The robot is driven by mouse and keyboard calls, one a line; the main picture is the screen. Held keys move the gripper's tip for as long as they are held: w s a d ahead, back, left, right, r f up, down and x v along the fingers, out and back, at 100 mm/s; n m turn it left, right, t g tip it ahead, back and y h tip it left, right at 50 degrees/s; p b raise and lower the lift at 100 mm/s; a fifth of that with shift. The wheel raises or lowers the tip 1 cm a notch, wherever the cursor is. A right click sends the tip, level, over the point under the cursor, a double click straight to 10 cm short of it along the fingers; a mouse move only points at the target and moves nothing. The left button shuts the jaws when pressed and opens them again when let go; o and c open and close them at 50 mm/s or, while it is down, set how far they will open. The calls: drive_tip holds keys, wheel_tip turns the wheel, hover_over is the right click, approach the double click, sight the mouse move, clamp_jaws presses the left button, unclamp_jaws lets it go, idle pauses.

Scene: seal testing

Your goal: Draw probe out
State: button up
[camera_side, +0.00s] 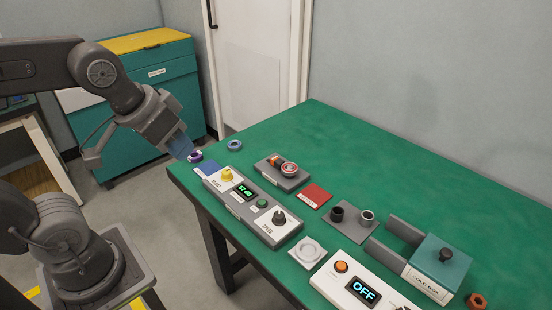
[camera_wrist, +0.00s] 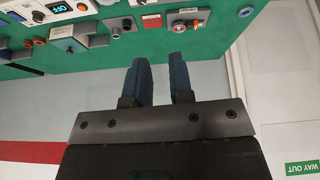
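I cannot pick out the probe for certain in either view. My gripper (camera_side: 181,147) is over the left end of the green table in the side view, near a small purple and white ring-like piece (camera_side: 195,156). In the wrist view my gripper's two blue fingers (camera_wrist: 159,62) stand apart with nothing between them. A grey block (camera_side: 290,182) bears an orange part and a round pale-rimmed part. Another grey block (camera_side: 350,234) bears a black cylinder (camera_side: 337,214) and a grey cylinder (camera_side: 367,218). The cold box (camera_side: 440,264) has a teal top with a black knob.
A grey control panel (camera_side: 255,214) with yellow and black knobs lies along the table's front. A white unit showing OFF (camera_side: 333,284) and a white square plate (camera_side: 307,250) are nearby. A red card (camera_side: 314,196) and blue ring (camera_side: 234,145) lie flat. The table's back is clear.

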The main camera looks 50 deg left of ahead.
drive_tip(key=o, duration=0.4)
drive_tip(key=w+n, duration=0.1)
drive_tip(key=w, duration=0.2)
drive_tip(key=w+a+r+n+g, duration=0.1)
drive_tip(key=w, duration=0.2)
drive_tip(key=w+r+n, duration=0.1)
drive_tip(key=w+n, duration=0.1)
drive_tip(key=w, duration=0.1)
drive_tip(key=shift+w+a+r, duration=0.1)
drive_tip(key=shift+a+r, duration=0.05)
drive_tip(key=shift+a, duration=0.2)
drive_tip(key=shift+o, duration=0.8)
drive_tip(key=w+a+f+n+g, duration=0.1)
drive_tip(key=w+n, duration=0.3)
drive_tip(key=w, duration=0.5)
drive_tip(key=shift+w+a+f+g, duration=0.3)
drive_tip(key=shift+a+g, duration=0.1)
drive_tip(key=shift+a, duration=0.45)
drive_tip(key=n+g, duration=0.3)
drive_tip(key=n, duration=0.6)
hover_over(275, 158)
wheel_tip(275, 158, down, 16)
wheel_tip(275, 158, down, 13)
drive_tip(key=shift+r, duration=0.1)
drive_tip(key=shift+c, duration=0.3)
clamp_jaws()
drive_tip(key=shift+a, duration=0.1)
